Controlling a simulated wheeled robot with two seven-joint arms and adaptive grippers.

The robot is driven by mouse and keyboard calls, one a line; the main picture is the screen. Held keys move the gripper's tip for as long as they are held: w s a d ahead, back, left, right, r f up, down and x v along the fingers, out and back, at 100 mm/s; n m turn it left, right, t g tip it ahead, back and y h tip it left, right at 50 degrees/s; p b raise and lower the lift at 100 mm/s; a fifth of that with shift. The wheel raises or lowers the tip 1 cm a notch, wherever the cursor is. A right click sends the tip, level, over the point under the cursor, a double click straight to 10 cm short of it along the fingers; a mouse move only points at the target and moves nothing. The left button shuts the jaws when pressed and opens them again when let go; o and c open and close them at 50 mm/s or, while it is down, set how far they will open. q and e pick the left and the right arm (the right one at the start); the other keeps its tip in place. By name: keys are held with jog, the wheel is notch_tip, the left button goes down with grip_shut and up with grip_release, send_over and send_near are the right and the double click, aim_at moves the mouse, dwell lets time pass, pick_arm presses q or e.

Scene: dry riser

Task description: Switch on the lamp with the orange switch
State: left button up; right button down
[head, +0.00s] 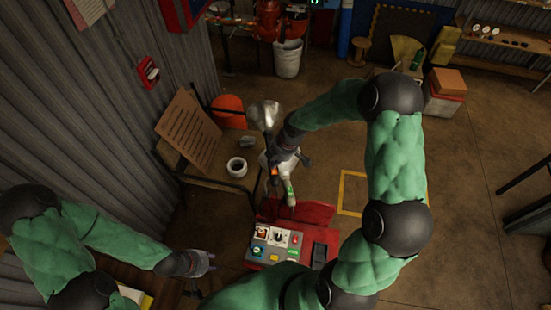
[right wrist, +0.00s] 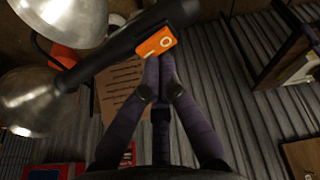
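The lamp has a silver shade (head: 263,115), and two silver bowl shapes (right wrist: 38,100) show at the left of the right wrist view. A dark bar (right wrist: 120,55) runs from the lower bowl up to the right. The orange switch (right wrist: 155,42), with white marks, sits on this bar; it is a small orange spot (head: 274,172) in the head view. My right gripper (right wrist: 159,62) has its purple fingertips together, right at the lower edge of the switch; whether they touch it I cannot tell. My left gripper (head: 210,262) is empty at lower left, its fingers apart.
A red control box (head: 275,245) with several buttons stands below my right gripper. A table (head: 225,178) carries a brown board (head: 188,130) and a white ring-shaped object (head: 237,167). A corrugated wall (head: 60,90) is at left. Open floor (head: 460,190) lies at right.

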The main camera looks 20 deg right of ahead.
jog(key=shift+f, duration=0.35)
jog(key=shift+w, duration=0.1)
jog(key=shift+w+d+f+g, duration=0.1)
jog(key=shift+w+f+g, duration=0.15)
jog(key=shift+f+g, duration=0.25)
jog(key=shift+r, duration=0.1)
jog(key=shift+s, duration=0.3)
jog(key=shift+s+a, duration=0.3)
jog(key=shift+s, duration=0.35)
